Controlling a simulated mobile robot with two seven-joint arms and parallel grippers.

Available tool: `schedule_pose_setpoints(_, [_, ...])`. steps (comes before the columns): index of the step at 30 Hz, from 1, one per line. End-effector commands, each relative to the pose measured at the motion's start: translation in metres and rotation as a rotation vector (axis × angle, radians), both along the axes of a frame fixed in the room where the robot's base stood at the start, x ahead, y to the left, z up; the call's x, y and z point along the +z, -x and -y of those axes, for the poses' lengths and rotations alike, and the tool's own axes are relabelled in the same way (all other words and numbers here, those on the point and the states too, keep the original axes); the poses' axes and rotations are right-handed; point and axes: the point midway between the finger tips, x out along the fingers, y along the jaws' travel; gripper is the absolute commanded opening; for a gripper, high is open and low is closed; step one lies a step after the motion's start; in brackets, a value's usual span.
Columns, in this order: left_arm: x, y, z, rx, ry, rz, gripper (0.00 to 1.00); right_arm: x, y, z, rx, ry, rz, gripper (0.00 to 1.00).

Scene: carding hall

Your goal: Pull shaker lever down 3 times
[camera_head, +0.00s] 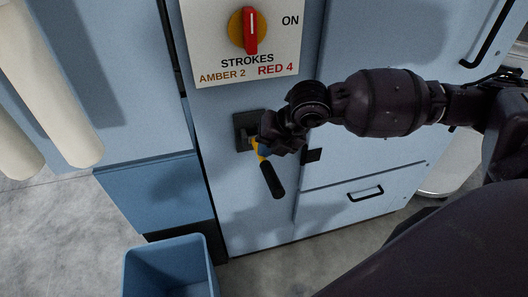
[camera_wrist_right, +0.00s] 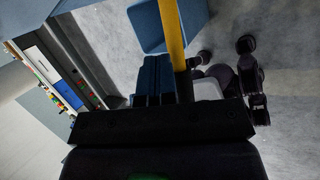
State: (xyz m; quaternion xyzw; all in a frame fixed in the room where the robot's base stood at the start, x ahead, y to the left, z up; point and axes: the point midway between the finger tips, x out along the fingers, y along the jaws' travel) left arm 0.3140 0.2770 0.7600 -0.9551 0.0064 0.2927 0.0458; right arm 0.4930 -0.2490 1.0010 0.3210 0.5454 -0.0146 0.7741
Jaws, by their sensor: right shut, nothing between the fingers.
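The shaker lever (camera_head: 271,180) has a yellow shaft and a black grip. It comes out of a dark mount (camera_head: 243,128) on the pale blue panel and slants down to the right. In the right wrist view its yellow shaft (camera_wrist_right: 172,38) runs beside the blue fingers. My right gripper (camera_head: 263,149) is at the upper part of the shaft, above the black grip. Its fingers (camera_wrist_right: 153,80) are shut with nothing between them. I cannot tell whether they touch the shaft. My left gripper is not in view.
Above the lever a white plate (camera_head: 212,50) carries an amber knob with an upright red pointer (camera_head: 250,31) and reads "ON", "STROKES", "AMBER 2", "RED 4". A blue bin (camera_head: 140,275) stands on the floor below left. A drawer handle (camera_head: 366,193) is to the right.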

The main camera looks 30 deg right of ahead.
Motion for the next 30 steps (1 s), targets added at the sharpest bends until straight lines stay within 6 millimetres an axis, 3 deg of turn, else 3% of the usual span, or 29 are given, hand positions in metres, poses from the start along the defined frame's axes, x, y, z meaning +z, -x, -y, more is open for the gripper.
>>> schedule_pose_setpoints(30, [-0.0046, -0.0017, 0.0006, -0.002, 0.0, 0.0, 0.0, -0.0114, 0.0044, -0.0009, 0.0, 0.0, -0.005, 0.0])
